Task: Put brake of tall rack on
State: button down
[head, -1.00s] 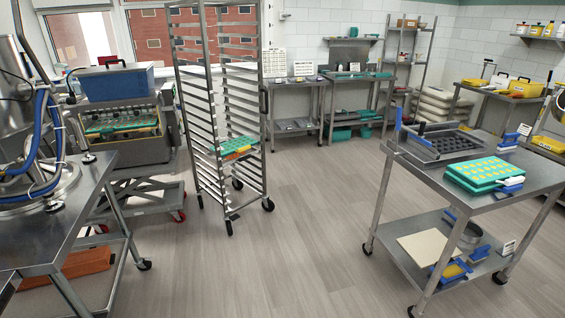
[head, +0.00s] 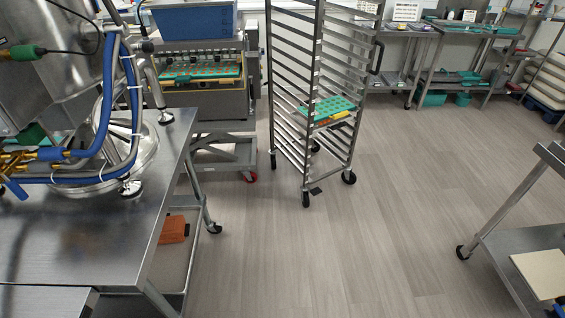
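The tall rack (head: 321,75) is a metal frame with many slide rails. It stands upright on black casters, right of the depositor machine, and its top is cut off by the picture. A green tray with orange spots (head: 330,106) sits on its rails, with a yellow and orange item just below. A dark pedal-like piece (head: 316,190) shows low at the front caster (head: 306,199); it may be the brake, but its position is too small to tell. My gripper is not in view.
A steel table (head: 90,225) with a kettle and blue hoses fills the left. The depositor (head: 200,75) stands on a cart beside the rack. A cart (head: 505,240) stands at right. The floor (head: 375,230) before the rack is clear.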

aim_at(317, 190)
jog(key=i+u, duration=0.1)
jog(key=i, duration=1.65)
jog(key=i+z, duration=0.1)
jog(key=i, duration=0.55)
jog(key=i+j+z, duration=0.15)
jog(key=i, duration=0.5)
jog(key=i+j+z, duration=0.1)
jog(key=i, duration=0.55)
